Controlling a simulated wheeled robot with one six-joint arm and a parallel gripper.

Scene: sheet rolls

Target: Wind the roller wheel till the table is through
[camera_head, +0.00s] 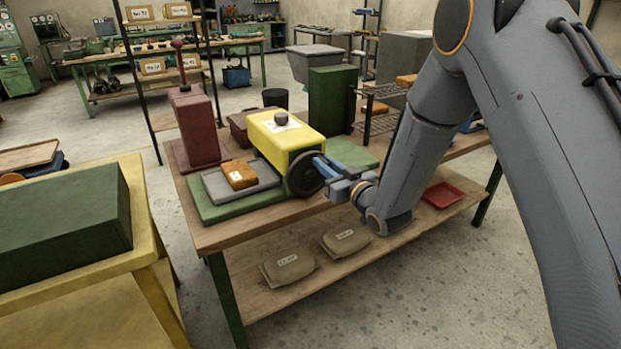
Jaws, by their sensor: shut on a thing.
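The roller machine is a yellow housing (272,134) with a dark knob on top, on a wooden bench. A dark round wheel (300,178) is on its front side. A flat grey table (218,189) lies at the left of the housing, over a green base (226,212). A brown-orange block (238,170) with a white label rests on the grey table. The table's far end meets the housing, and I cannot see how much is inside. My gripper (324,168) reaches in from the right and is shut on the wheel; its blue fingers hide part of it.
A dark red post (195,122) stands behind left, and a green block (331,100) behind right. The wooden bench (207,236) has a lower shelf with two tan bags. A yellow stand (143,215) with a green block is at left. A red tray (443,195) lies right.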

